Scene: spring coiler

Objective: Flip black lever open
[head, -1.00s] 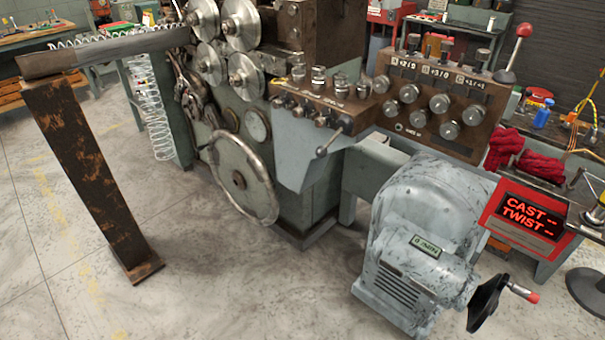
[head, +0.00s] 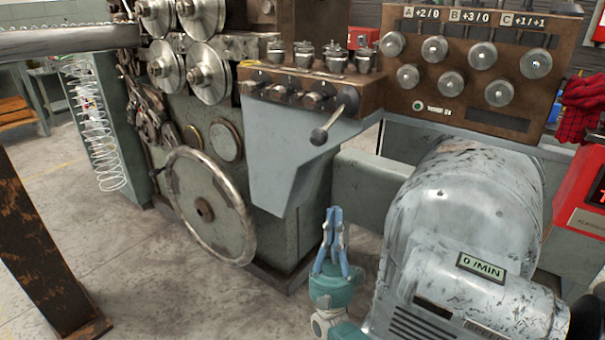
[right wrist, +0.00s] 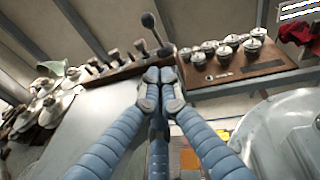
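The black lever (head: 333,118) sits at the right end of a brown control block (head: 372,97) on the coiler's front. It slants down and left from its pivot to a dark ball end. In the right wrist view the lever (right wrist: 155,30) stands beyond the fingertips, its ball at the top. My right gripper (head: 334,212) is below the lever, pointing up, apart from it and empty. Its blue fingers meet at the tips, which also show in the right wrist view (right wrist: 160,76). My left gripper is not in view.
A large handwheel (head: 208,207) is left of the lever. A grey motor housing (head: 470,210) stands close to the right of my right gripper. A knob panel (head: 470,70) is at upper right. A rusty post (head: 38,245) stands at left. Floor shows between the post and handwheel.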

